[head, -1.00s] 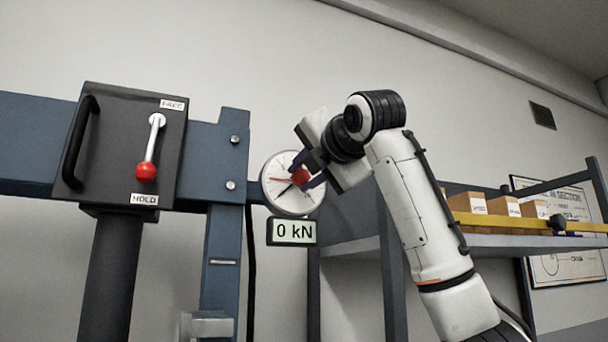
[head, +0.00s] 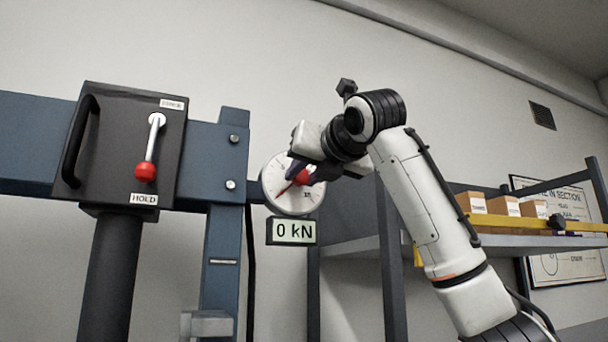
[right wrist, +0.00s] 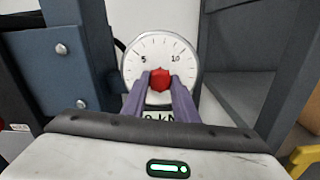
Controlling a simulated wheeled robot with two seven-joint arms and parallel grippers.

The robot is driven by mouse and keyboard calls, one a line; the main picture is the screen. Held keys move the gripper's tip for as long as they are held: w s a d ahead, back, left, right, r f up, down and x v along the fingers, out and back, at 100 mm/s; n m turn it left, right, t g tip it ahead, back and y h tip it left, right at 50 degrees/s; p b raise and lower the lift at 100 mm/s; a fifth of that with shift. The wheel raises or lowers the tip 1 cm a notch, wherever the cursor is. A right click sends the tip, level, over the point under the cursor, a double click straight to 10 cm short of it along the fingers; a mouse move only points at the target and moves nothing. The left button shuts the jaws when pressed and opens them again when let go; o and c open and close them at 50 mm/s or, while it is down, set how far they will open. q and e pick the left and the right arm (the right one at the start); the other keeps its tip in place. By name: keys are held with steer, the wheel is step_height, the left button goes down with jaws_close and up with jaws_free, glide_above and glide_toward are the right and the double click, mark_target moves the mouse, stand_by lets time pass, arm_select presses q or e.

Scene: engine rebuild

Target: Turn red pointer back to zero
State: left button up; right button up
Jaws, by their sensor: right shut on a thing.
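The round white gauge (head: 290,206) is on the blue press frame; in the right wrist view its dial (right wrist: 160,50) shows the marks 5 and 10. A red knob (head: 302,177) sits at its centre, and it also shows in the right wrist view (right wrist: 161,78). The red pointer (head: 282,191) slants toward the lower left in the head view; it is hidden in the right wrist view. My right gripper (head: 304,174) is shut on the red knob, with a finger on each side (right wrist: 161,84). My left gripper is out of view.
A display reading 0 kN (head: 291,231) hangs just below the gauge. A black box (head: 120,150) to the left carries a red-balled lever (head: 146,170), down at HOLD. A shelf (head: 520,241) with small boxes (head: 504,206) stands to the right.

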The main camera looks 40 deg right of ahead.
steer(key=shift+f+n, duration=0.15)
steer(key=shift+n, duration=0.15)
steer(key=o, duration=1.1)
steer(key=shift+c, duration=0.2)
steer(key=b+v, duration=0.2)
steer(key=v, duration=0.8)
steer(key=shift+s+b, duration=0.15)
steer(key=shift+b, duration=0.2)
steer(key=shift+a, duration=0.15)
